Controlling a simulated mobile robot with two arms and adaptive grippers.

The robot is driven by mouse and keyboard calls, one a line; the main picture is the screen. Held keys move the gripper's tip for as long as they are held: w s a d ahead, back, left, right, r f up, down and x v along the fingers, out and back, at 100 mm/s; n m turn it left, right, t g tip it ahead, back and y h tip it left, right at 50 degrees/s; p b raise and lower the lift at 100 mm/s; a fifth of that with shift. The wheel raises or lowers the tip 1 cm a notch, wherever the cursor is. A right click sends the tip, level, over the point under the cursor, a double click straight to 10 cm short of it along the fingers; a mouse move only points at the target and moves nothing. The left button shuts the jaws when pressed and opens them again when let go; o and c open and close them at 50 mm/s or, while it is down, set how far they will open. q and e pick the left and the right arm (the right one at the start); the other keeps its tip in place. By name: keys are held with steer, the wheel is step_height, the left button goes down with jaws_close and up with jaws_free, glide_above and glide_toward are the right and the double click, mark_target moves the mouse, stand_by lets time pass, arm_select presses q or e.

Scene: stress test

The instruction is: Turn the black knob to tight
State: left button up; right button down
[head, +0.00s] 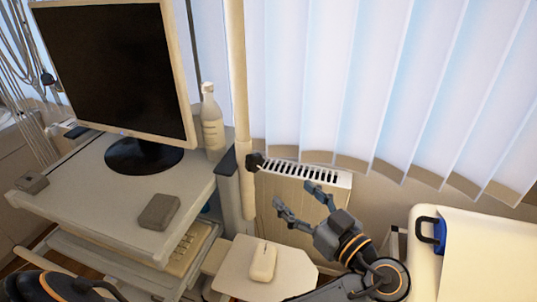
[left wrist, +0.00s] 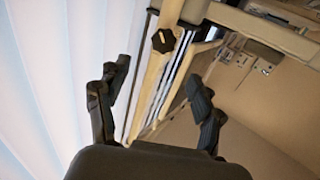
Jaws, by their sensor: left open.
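The black knob (head: 254,162) sits on the cream vertical pole (head: 241,90), near the left end of the radiator top. It also shows in the left wrist view (left wrist: 163,41), as a dark lobed knob. My left gripper (head: 298,198) is open and empty, in front of the radiator, to the right of and lower in the picture than the knob. In the left wrist view the knob appears beyond the gap between the fingertips (left wrist: 156,74), apart from both fingers. Any tightness marking on the knob is too small to read. My right gripper is not in view.
A cart (head: 90,185) with a monitor (head: 115,70) and a white bottle (head: 212,125) stands left of the pole. The radiator (head: 300,172) and blinds (head: 380,80) are behind. A small tray (head: 235,280) holds a computer mouse (head: 263,262). A white surface (head: 490,250) is at right.

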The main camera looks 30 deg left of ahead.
arm_select(q)
steer(key=p, duration=0.3)
glide_toward(257, 164)
steer(key=a+r, duration=0.1)
steer(key=a, duration=0.1)
steer(key=p+x, duration=0.1)
steer(key=x, duration=0.2)
steer(key=p+x, duration=0.2)
steer(key=x, duration=0.1)
steer(key=shift+w+f, duration=0.25)
steer(key=shift+w, duration=0.15)
steer(key=shift+w+a+f, duration=0.1)
steer(key=shift+w+a, duration=0.1)
steer(key=shift+a, duration=0.3)
steer(key=shift+w+a+f, duration=0.1)
steer(key=shift+c, duration=0.4)
steer(key=c, duration=1.1)
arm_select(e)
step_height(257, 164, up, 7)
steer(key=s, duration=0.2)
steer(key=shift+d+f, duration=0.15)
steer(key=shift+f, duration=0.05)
